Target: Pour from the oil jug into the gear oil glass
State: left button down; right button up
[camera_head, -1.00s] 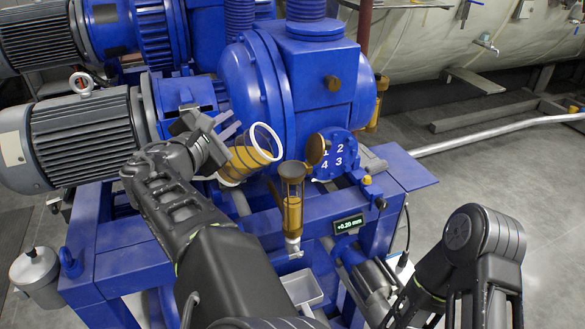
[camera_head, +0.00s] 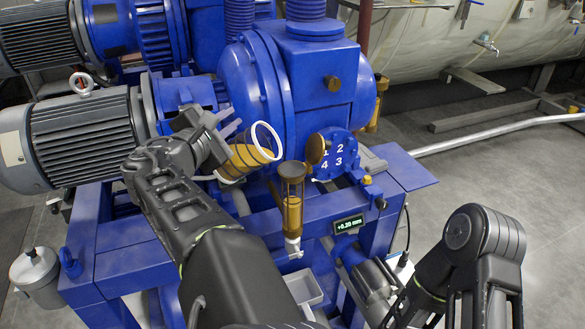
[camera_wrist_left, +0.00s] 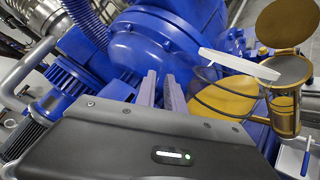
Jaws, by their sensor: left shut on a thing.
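The oil jug (camera_head: 233,168) is a clear vessel with a white rim and amber oil inside. It is tilted, with its mouth facing right and up toward the gear oil glass. My left gripper (camera_head: 231,127) is shut on the jug, at its upper left side. The jug's white rim (camera_wrist_left: 238,64) also shows in the left wrist view. The gear oil glass (camera_head: 292,212) is an upright sight glass with amber oil in its lower part and a dark, brass-edged top. Its round lid (camera_head: 315,149) stands open behind it. No oil stream is visible between them. My right gripper is out of view.
The blue gear housing (camera_head: 330,85) stands close behind the jug, with a numbered round plate (camera_head: 338,153) right of the glass. A grey motor (camera_head: 85,135) is at left. A small display (camera_head: 348,224) and a grey tray (camera_head: 303,288) sit below. The floor at right is mostly clear.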

pick_arm(q)
jog(key=shift+s+d+r+m+y, duration=0.15)
jog(key=shift+d+r+m, duration=0.15)
jog(key=shift+r+m, duration=0.15)
jog(key=shift+d+r+m+y, duration=0.15)
jog(key=shift+d+r+m, duration=0.15)
jog(key=shift+r, duration=0.25)
dwell(2.8)
jog(key=shift+a, duration=0.1)
jog(key=f+n, duration=0.1)
jog(key=a+f+n, duration=0.1)
jog(key=f, duration=0.1)
jog(key=a+f+n+h, duration=0.1)
jog(key=shift+w+a+f+n, duration=0.1)
jog(key=shift+w+f+n, duration=0.15)
jog(key=shift+n, duration=0.1)
jog(key=shift+w, duration=0.15)
jog(key=shift+s+d+r, duration=0.15)
jog(key=shift+s+d, duration=0.05)
jog(key=shift+a, duration=0.1)
jog(key=shift+w, duration=0.1)
